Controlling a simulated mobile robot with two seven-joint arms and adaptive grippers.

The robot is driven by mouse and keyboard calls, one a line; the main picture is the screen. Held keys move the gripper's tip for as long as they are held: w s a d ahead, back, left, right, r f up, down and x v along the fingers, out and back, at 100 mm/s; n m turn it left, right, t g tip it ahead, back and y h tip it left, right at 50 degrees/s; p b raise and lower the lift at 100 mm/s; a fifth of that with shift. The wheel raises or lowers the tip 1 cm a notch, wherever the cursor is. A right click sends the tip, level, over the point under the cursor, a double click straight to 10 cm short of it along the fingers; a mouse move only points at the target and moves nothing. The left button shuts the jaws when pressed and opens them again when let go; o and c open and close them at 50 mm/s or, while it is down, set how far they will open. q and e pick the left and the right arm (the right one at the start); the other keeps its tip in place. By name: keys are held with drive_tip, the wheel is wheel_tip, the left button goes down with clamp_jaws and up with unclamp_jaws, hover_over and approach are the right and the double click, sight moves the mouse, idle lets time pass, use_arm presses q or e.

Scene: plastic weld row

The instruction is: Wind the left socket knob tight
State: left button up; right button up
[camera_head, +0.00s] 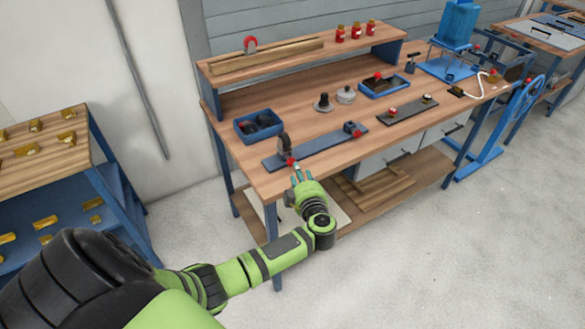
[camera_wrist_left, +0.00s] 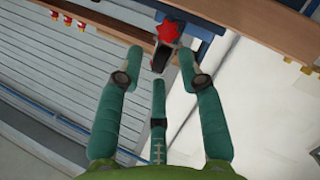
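A dark grey upright socket (camera_head: 284,146) stands at the left end of a long blue-grey plate (camera_head: 318,146) near the front edge of the bench. Its red knob (camera_head: 291,161) faces the front. My left gripper (camera_head: 297,172), with green fingers, is just in front of the knob. In the left wrist view, which looks upside down, the star-shaped red knob (camera_wrist_left: 168,31) lies beyond the fingertips. The dark socket (camera_wrist_left: 161,57) shows beside it. The left gripper's fingers (camera_wrist_left: 162,68) are spread, with nothing between them. My right gripper is not in view.
The workbench (camera_head: 225,155) also bears a blue bin (camera_head: 243,127), round grey parts (camera_head: 345,94), a blue tray (camera_head: 397,87) and a dark plate with knobs (camera_head: 392,115). Several red jars (camera_head: 356,31) stand on the raised shelf (camera_head: 212,67). Floor in front is clear.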

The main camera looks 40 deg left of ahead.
sight(292, 163)
use_arm(q)
drive_tip(key=shift+n+g, duration=0.3)
drive_tip(key=shift+g, duration=0.2)
drive_tip(key=x, duration=0.7)
drive_tip(key=shift+s+a+f, duration=0.1)
drive_tip(key=shift+s, duration=0.05)
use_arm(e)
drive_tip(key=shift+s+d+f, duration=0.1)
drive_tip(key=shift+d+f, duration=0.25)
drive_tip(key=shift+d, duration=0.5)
use_arm(q)
drive_tip(key=shift+c, duration=0.4)
clamp_jaws()
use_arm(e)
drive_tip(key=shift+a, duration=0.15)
